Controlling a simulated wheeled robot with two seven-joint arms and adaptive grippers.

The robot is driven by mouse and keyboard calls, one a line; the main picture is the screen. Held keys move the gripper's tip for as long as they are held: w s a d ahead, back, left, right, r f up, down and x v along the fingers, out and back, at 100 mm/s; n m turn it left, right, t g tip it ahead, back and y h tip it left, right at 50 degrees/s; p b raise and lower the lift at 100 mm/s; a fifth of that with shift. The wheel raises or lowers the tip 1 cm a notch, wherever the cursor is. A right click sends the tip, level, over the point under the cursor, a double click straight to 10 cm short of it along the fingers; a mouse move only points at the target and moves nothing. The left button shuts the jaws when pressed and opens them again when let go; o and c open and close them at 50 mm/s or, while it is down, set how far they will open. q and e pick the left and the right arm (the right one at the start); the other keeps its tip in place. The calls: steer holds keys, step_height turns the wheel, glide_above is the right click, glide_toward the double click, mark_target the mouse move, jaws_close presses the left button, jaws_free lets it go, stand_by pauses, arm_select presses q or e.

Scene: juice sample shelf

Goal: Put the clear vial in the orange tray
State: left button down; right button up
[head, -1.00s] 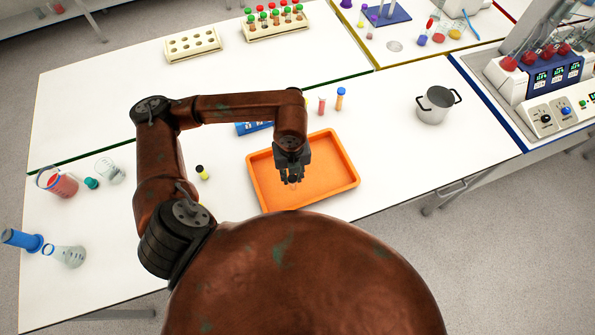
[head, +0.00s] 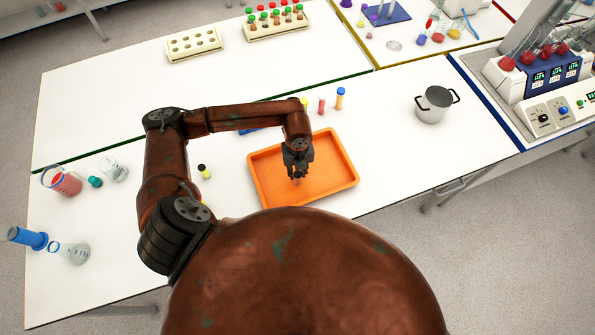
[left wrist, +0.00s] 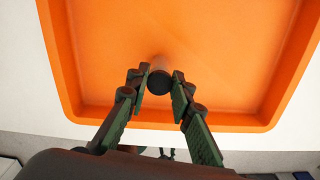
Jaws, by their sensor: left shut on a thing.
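The orange tray (head: 338,187) lies on the white bench in front of me, and its floor and rim fill much of the left wrist view (left wrist: 75,90). My left gripper (head: 298,174) is over the inside of the tray, pointing down. Its fingers (left wrist: 159,86) are shut on the clear vial (left wrist: 160,62), whose dark cap end faces the wrist camera. The vial's body is see-through against the orange and hard to make out. I cannot tell whether its bottom touches the tray floor. My right gripper is not in view.
A small vial with a dark cap (head: 204,171) stands left of the tray. Pink (head: 321,106) and orange (head: 340,98) vials stand behind it. A pot (head: 434,105) is at right, and beakers and flasks at far left. The bench right of the tray is clear.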

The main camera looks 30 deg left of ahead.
mark_target(298, 173)
arm_select(q)
steer(key=shift+f, duration=0.1)
steer(key=shift+f, duration=0.15)
steer(key=c, duration=1.7)
jaws_free()
steer(key=shift+r, duration=0.2)
steer(key=shift+r, duration=0.3)
step_height(298, 173, up, 12)
steer(key=shift+f+b, duration=0.2)
steer(key=shift+b, duration=0.7)
